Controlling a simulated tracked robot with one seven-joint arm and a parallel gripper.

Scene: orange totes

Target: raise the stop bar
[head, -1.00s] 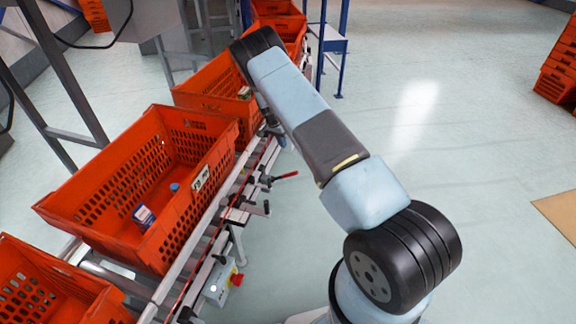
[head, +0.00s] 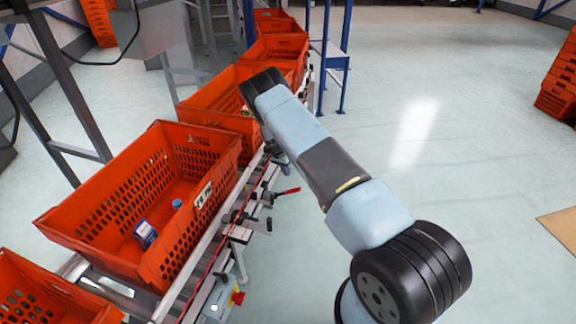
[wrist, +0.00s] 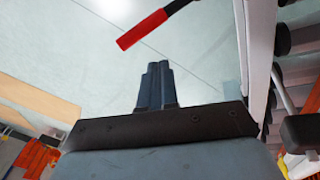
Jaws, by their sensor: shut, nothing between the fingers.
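A lever with a red handle (head: 287,191) sticks out from the side of the conveyor, to the right of the front tote. In the wrist view its red handle (wrist: 142,29) lies ahead of and slightly left of the fingertips, on a dark rod. My gripper (wrist: 157,67) is shut and empty, with a visible gap in the picture between it and the handle. I cannot tell which part of the conveyor is the stop bar itself.
An orange tote (head: 95,228) with a blue-and-white box (head: 145,234) and a blue-capped item (head: 177,204) stands on the conveyor (head: 195,288). More totes stand before and behind it. A grey box with a red knob (head: 238,298) hangs below.

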